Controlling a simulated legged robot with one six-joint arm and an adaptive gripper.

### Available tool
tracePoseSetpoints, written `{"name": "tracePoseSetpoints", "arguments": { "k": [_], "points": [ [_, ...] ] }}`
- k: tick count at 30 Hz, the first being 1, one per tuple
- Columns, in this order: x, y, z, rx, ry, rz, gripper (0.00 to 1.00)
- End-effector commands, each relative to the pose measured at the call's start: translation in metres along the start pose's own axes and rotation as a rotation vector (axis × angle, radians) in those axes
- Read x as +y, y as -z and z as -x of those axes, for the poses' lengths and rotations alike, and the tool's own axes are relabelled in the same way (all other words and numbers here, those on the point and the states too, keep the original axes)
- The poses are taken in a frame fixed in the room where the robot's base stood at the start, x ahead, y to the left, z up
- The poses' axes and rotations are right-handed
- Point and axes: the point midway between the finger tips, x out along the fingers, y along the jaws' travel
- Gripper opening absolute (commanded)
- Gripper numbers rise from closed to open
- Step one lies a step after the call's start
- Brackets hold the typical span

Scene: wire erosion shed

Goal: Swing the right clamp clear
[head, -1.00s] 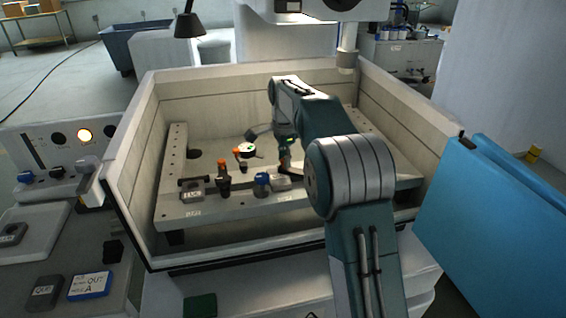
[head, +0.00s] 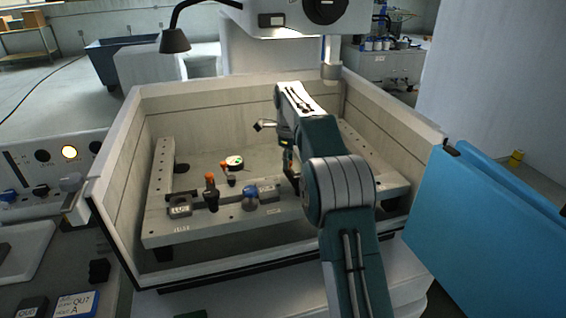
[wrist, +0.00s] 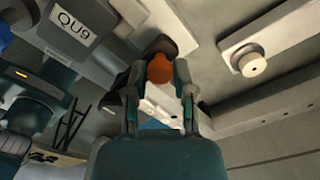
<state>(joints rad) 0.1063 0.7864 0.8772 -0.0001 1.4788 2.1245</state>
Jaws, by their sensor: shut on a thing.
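In the wrist view, the two fingers of my gripper (wrist: 160,88) are closed around the right clamp's orange knob (wrist: 160,70). Below the knob a pale bar with small holes shows between the fingers. A grey block (wrist: 88,40) labelled QU9 is beside the fingers at upper left. In the head view, my gripper (head: 291,172) is low over the right part of the pale work frame (head: 165,229). My arm hides most of the right clamp there. The left clamp (head: 211,192), with an orange top, stands upright on the front bar.
A blue knob (head: 250,191) stands on the front bar, left of my gripper. A round dial (head: 234,161) and another orange knob (head: 224,168) are behind it. Tank walls (head: 190,115) surround the frame. A blue door (head: 490,225) stands at right.

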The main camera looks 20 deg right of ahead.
Motion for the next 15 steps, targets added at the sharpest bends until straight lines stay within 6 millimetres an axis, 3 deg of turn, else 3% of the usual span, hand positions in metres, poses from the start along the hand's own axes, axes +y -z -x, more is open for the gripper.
{"name": "tracePoseSetpoints", "arguments": {
  "k": [15],
  "points": [
    [-0.0076, 0.0076, -0.0011, -0.002, 0.001, -0.14, 0.0]
  ]
}}
